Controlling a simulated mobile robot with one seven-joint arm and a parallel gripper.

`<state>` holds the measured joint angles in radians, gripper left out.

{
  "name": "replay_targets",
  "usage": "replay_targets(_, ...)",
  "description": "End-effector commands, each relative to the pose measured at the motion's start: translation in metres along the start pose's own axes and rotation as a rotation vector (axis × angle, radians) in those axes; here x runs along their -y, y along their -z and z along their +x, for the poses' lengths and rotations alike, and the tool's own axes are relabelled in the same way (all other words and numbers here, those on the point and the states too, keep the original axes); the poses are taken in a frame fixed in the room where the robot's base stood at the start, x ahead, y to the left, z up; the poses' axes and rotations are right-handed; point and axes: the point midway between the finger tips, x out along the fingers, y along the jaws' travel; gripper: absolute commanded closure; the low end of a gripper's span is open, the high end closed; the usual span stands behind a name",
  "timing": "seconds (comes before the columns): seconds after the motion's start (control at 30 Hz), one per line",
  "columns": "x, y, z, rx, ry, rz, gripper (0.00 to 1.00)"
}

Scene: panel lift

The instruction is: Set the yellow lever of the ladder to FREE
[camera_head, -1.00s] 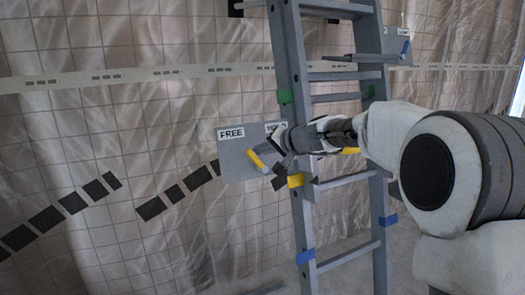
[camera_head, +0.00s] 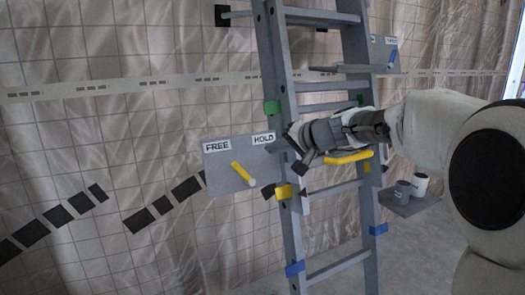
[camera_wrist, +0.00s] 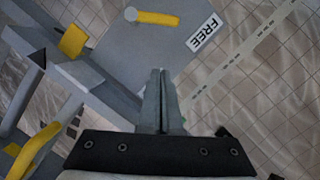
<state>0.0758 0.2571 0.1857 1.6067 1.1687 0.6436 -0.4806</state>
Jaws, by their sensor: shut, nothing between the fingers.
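The yellow lever (camera_head: 241,173) is on a grey panel (camera_head: 217,183) at the ladder's left rail. It slants up and left from its round pivot, toward the FREE label (camera_head: 217,147) and away from the HOLD label (camera_head: 264,139). In the wrist view the lever (camera_wrist: 158,18) also points toward the FREE label (camera_wrist: 204,32). My gripper (camera_head: 292,136) is right of the lever, in front of the ladder rail (camera_head: 275,60), apart from the lever. In the wrist view its fingers (camera_wrist: 163,76) are together, with nothing between them.
A yellow bar (camera_head: 347,158) crosses the ladder just below my gripper. A yellow clamp (camera_head: 284,191) and a green clamp (camera_head: 272,107) sit on the left rail. A small shelf (camera_head: 408,206) at right holds two cups. The space left of the panel is free.

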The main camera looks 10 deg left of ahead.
Motion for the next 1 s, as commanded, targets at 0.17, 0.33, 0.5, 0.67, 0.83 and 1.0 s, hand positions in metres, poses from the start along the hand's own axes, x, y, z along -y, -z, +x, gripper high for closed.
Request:
replay_targets(0.17,0.0,0.001,-0.023,-0.002,0.0,0.001,1.0)
replay_targets(0.33,0.0,0.0,-0.03,0.0,0.0,0.001,1.0)
replay_targets(0.5,0.0,0.0,-0.03,0.0,0.001,0.001,1.0)
replay_targets(0.67,0.0,-0.001,-0.031,0.002,-0.002,-0.002,1.0)
replay_targets(0.83,0.001,-0.024,-0.051,0.034,-0.053,-0.047,1.0)
replay_targets(1.0,-0.01,-0.075,-0.099,0.104,-0.182,-0.136,1.0)
